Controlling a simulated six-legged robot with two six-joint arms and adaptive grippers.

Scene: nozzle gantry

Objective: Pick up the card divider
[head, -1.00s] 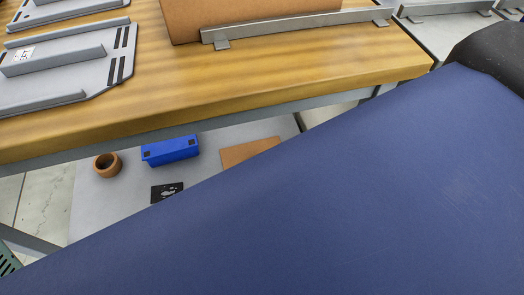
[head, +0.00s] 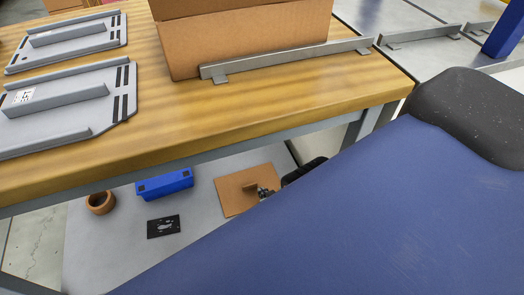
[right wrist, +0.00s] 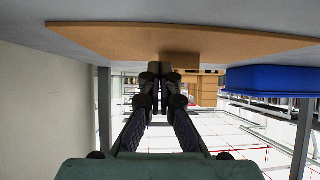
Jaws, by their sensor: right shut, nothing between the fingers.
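The card divider (head: 235,195) is a flat brown sheet with a small raised tab, lying on the grey lower shelf under the wooden table. My right gripper (head: 265,192) shows small at its right edge, partly hidden by the blue panel of my own body. In the right wrist view the card divider (right wrist: 110,38) spans the top, with its tab just beyond my right gripper (right wrist: 160,70). The fingers are shut and empty; I cannot tell whether they touch the tab. My left gripper is not in view.
A blue box (head: 165,184), a brown ring (head: 100,202) and a black plate (head: 163,227) lie left of the card on the shelf (head: 100,255). The wooden table (head: 215,120) overhangs, holding a cardboard box (head: 250,45) and grey trays (head: 65,100).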

